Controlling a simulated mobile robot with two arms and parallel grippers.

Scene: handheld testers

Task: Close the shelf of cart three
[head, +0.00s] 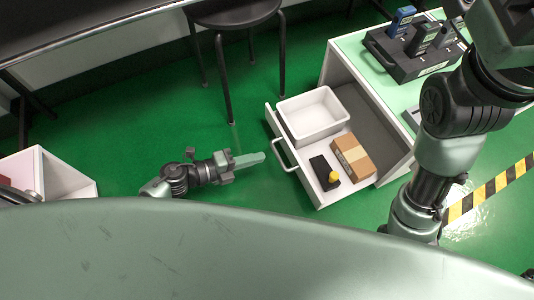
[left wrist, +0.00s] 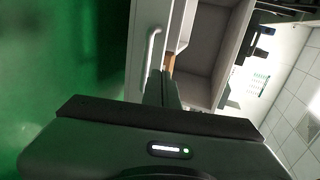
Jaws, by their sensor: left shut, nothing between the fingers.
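The white cart (head: 352,68) has its shelf, a white drawer (head: 300,180), pulled out toward the lower left. The drawer's bar handle (head: 281,153) is on its front face; the handle also shows in the left wrist view (left wrist: 151,50). My left gripper (head: 256,159) is shut and empty, just left of the handle, its fingertips pointing at the drawer front. In the left wrist view its closed fingers (left wrist: 161,88) lie close to the handle; I cannot tell whether they touch. My right arm comes down at the right, and its gripper is hidden.
In the drawer are a white bin (head: 312,112), a cardboard box (head: 353,157) and a black device with a yellow knob (head: 325,173). A dark rack of handheld testers (head: 415,50) stands on the cart. A black stool (head: 232,14) is behind. Green floor is free left of the drawer.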

